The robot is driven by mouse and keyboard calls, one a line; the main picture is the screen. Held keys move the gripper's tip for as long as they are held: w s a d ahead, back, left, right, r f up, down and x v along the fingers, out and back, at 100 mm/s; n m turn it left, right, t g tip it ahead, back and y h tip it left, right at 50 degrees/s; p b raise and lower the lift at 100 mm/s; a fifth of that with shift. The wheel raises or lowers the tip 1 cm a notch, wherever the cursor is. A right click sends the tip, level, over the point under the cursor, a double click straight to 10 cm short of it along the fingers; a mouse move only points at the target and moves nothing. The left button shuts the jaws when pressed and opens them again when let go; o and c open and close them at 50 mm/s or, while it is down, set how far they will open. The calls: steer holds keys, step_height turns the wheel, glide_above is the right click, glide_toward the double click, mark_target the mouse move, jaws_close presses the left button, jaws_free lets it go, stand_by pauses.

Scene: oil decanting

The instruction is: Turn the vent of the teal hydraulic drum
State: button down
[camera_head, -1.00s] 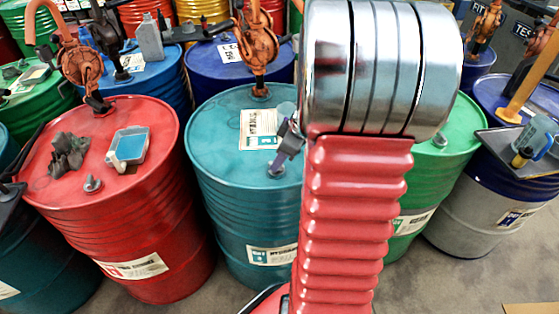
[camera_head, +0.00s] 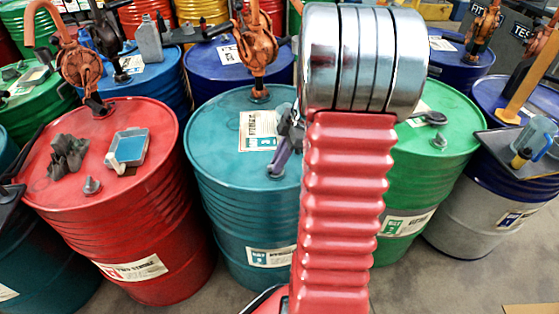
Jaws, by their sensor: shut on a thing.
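The teal hydraulic drum (camera_head: 215,150) stands upright in the middle, with a label on its lid and an orange hand pump (camera_head: 257,50) at its back edge. My gripper (camera_head: 276,168) reaches down to the right part of its lid, partly hidden behind my red and silver arm. The gripper is shut at the spot of the vent, near the lid's front right. The vent itself is mostly hidden by the jaws, so its angle cannot be told.
A red drum (camera_head: 140,220) stands close on the left, with a blue-topped tray (camera_head: 128,148), a dark crumpled lump (camera_head: 68,155) and a grey plug (camera_head: 92,186) on it. A green drum (camera_head: 455,135) and a grey-blue drum (camera_head: 465,215) stand on the right. More drums crowd behind.

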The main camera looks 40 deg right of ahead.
steer(key=shift+s+f, duration=0.1)
steer(key=c, duration=1.8)
jaws_free()
steer(key=shift+o, duration=0.2)
steer(key=shift+r, duration=0.2)
steer(key=v, duration=1.3)
steer(key=shift+r, duration=0.2)
steer(key=shift+d, duration=0.1)
